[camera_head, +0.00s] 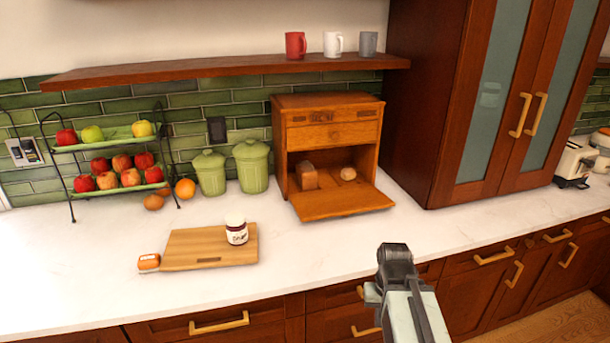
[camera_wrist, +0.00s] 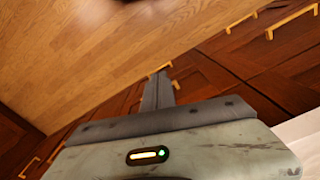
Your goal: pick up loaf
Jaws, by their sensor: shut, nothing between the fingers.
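A brown loaf (camera_head: 307,177) sits inside the open wooden bread box (camera_head: 328,108) on the counter, at the left of its interior. A small round bun (camera_head: 348,174) lies to its right. The box's front door (camera_head: 340,204) is folded down onto the counter. My gripper (camera_head: 393,252) is shut and empty, in front of the counter's edge, to the right of and nearer than the bread box. In the wrist view my gripper (camera_wrist: 158,88) points over the wooden floor and cabinet fronts; the loaf is not in that view.
A cutting board (camera_head: 190,243) with a jar (camera_head: 236,230) lies left of the bread box. Green canisters (camera_head: 251,166) and a fruit rack (camera_head: 110,130) stand further left. A shelf with mugs (camera_head: 230,66) hangs above. A tall cabinet (camera_head: 470,110) stands right. Counter before the door is clear.

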